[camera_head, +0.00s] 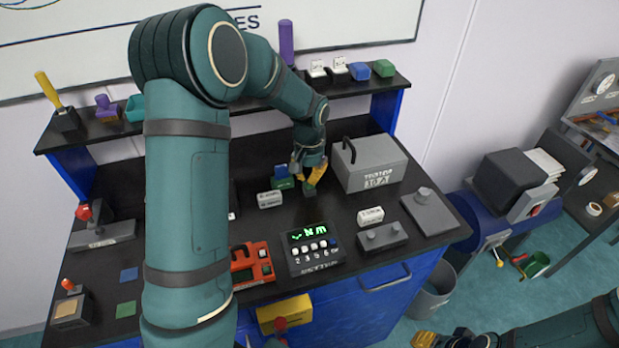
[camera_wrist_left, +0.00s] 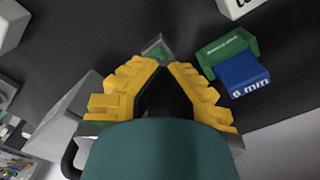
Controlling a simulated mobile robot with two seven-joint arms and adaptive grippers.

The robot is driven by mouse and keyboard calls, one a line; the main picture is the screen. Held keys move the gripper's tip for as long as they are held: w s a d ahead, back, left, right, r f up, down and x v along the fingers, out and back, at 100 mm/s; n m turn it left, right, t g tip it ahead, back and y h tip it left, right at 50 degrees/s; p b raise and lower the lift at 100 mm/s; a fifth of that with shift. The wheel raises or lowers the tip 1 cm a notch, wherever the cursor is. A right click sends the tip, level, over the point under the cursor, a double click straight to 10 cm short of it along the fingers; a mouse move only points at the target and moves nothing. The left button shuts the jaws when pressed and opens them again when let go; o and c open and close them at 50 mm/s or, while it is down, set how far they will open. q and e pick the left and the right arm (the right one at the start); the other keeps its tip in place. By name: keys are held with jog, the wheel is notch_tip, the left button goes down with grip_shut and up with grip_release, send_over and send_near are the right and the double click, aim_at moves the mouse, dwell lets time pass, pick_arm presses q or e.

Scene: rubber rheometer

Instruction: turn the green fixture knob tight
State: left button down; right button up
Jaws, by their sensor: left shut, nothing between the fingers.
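My left gripper (camera_head: 311,176) points down over the middle of the black bench. In the left wrist view its yellow fingers (camera_wrist_left: 164,66) converge at the tips with nothing held. Just beyond the tips is a small grey fixture (camera_wrist_left: 155,48) with a green knob (camera_wrist_left: 156,53) on it, partly hidden by the fingers. Whether the fingertips touch the knob cannot be told. My right gripper (camera_head: 440,340) is at the bottom edge, partly cut off.
A green block with a blue "6 mm" piece (camera_wrist_left: 243,74) stands close to the fixture. A grey box with a black handle (camera_head: 368,162) is right of my left gripper. A keypad display (camera_head: 312,250) and a white labelled block (camera_head: 370,215) lie nearer.

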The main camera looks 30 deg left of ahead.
pick_arm(q)
jog(key=shift+m, duration=0.7)
jog(key=m, duration=0.4)
jog(key=shift+m, duration=0.3)
jog(key=m+p, duration=0.1)
jog(key=m, duration=0.3)
jog(key=shift+m, duration=0.3)
jog(key=shift+p, duration=0.3)
